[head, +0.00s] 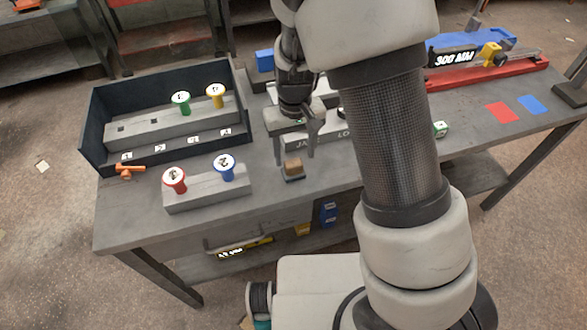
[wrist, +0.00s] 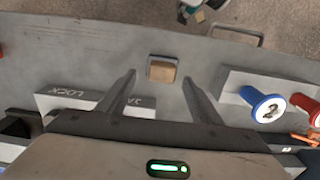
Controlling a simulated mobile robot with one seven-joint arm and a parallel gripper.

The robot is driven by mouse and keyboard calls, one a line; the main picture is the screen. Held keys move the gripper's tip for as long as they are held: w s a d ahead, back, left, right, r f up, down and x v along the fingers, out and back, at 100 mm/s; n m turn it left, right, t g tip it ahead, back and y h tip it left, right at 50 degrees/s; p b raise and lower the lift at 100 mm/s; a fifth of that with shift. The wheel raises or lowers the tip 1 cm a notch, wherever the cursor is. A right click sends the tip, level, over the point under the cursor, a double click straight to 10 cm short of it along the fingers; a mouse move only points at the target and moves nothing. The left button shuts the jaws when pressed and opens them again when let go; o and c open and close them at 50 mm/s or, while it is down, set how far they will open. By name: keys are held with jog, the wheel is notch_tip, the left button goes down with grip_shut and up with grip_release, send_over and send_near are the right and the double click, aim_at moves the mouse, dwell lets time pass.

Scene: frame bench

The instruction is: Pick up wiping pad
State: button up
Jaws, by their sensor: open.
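The wiping pad seems to be the small block with a tan top and a dark grey base (head: 293,168) on the bench near its front edge. It also shows in the wrist view as a tan square (wrist: 162,70). My gripper (head: 295,152) points down above and just behind the pad, with its fingers spread and nothing between them. In the wrist view my gripper (wrist: 160,80) has its fingertips to either side of the pad's line, and the pad appears just past the tips. I cannot tell the exact height gap.
A grey block with a red and a blue numbered peg (head: 206,190) stands left of the pad. Behind it is a dark open tray (head: 98,110) holding a block with green and yellow pegs. A lettered grey bar (head: 330,134) lies behind the pad. My arm hides the bench's middle right.

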aim_at(293, 163)
jog(key=f, duration=0.4)
jog(key=shift+s+a+f, duration=0.1)
jog(key=shift+s+a, duration=0.05)
jog(key=shift+s, duration=0.05)
jog(key=c, duration=1.3)
jog(key=shift+o, duration=0.2)
notch_tip(293, 163, up, 10)
jog(key=shift+r+p, duration=0.1)
jog(key=shift+p, duration=0.2)
